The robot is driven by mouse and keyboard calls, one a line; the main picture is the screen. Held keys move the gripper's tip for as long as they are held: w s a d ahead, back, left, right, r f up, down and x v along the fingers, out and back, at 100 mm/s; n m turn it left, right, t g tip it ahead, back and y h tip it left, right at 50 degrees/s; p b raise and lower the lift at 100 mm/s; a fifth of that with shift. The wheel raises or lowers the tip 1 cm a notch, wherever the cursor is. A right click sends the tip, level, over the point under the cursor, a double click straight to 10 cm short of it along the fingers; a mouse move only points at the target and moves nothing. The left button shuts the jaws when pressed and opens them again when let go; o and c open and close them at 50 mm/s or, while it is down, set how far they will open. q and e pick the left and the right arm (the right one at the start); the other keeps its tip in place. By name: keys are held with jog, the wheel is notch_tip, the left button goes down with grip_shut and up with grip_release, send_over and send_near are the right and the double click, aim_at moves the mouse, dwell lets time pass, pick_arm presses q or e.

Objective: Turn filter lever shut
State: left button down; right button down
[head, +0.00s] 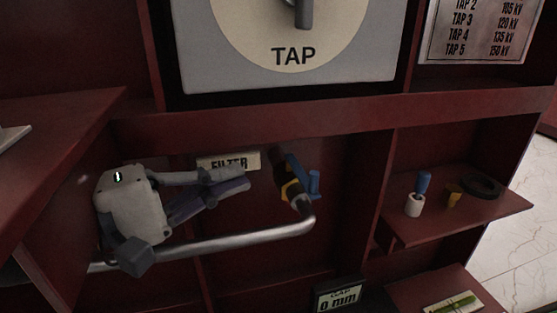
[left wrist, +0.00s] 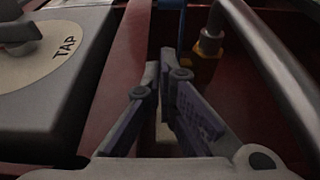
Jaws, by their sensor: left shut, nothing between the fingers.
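The filter valve has a yellow body (head: 291,190) at the upper end of a bent metal pipe (head: 240,243). In the left wrist view the yellow body (left wrist: 205,47) is at the upper right, and only part of the blue lever (left wrist: 171,4) shows at the top edge. My left gripper (head: 244,179) is shut and empty, to the left of the valve, with its fingertips pointing right and apart from the lever. Its fingers also show in the left wrist view (left wrist: 160,72). My right gripper is out of view.
A FILTER label (head: 228,161) is behind my left fingers. The pipe runs below my gripper. The TAP dial panel (head: 200,80) is above. A right-hand shelf (head: 440,222) holds a blue-handled tool (head: 423,182), a white cup (head: 414,205) and a black ring (head: 481,186).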

pick_arm(q)
jog(key=w+d, duration=0.1)
jog(key=d, duration=0.5)
jog(key=shift+w+d+f, duration=0.15)
jog(key=shift+w+d, duration=0.05)
jog(key=shift+d, duration=0.2)
